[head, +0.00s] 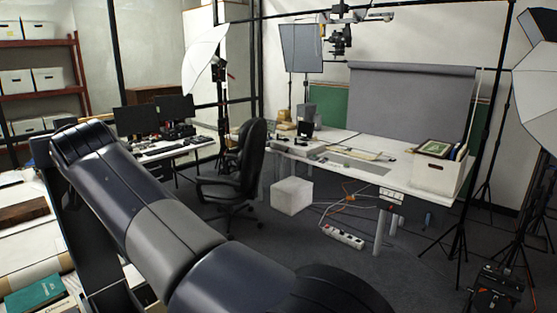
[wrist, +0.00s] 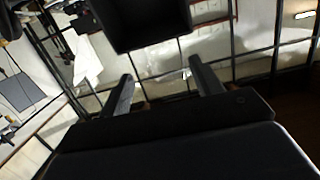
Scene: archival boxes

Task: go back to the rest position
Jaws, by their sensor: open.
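My gripper (wrist: 161,68) shows in the wrist view with its two fingers wide apart and nothing between them. Beyond the fingers are dark frame bars, a pale wall and a dark box-like shape (wrist: 143,22), too dim to name. In the head view my arm crosses the foreground from upper left to bottom centre; my gripper cannot be made out there.
A white table (head: 340,164) with a white box (head: 438,172) stands at right. A black office chair (head: 247,160) and a white cube (head: 291,196) stand mid-floor. Light stands and a power strip (head: 343,237) are at right. Shelves with archival boxes (head: 48,78) are at left.

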